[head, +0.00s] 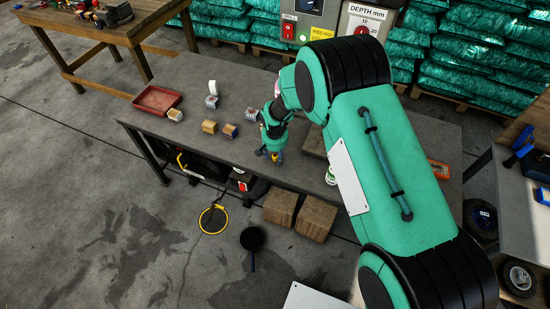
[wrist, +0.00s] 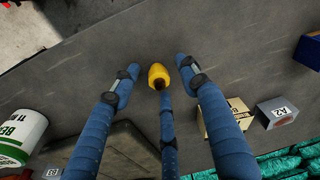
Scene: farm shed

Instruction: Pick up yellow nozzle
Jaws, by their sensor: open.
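The yellow nozzle (wrist: 158,76) is a small rounded yellow piece on the grey table. In the wrist view it lies between the blue fingertips of my gripper (wrist: 156,70), with a gap to the left and right fingers. The third finger comes up from below, close to its near end, and whether they touch cannot be told. My gripper is open and holds nothing. In the head view my gripper (head: 270,154) points down near the table's front edge, and only a bit of yellow shows beside its fingers (head: 277,156).
On the table (head: 200,160), small boxes (head: 230,131) and a red tray (head: 157,100) stand left of my gripper. A white-and-green can (wrist: 18,138) stands to the right in the head view (head: 331,175). In the wrist view a labelled box (wrist: 277,113) and a blue box (wrist: 296,42) are at the right.

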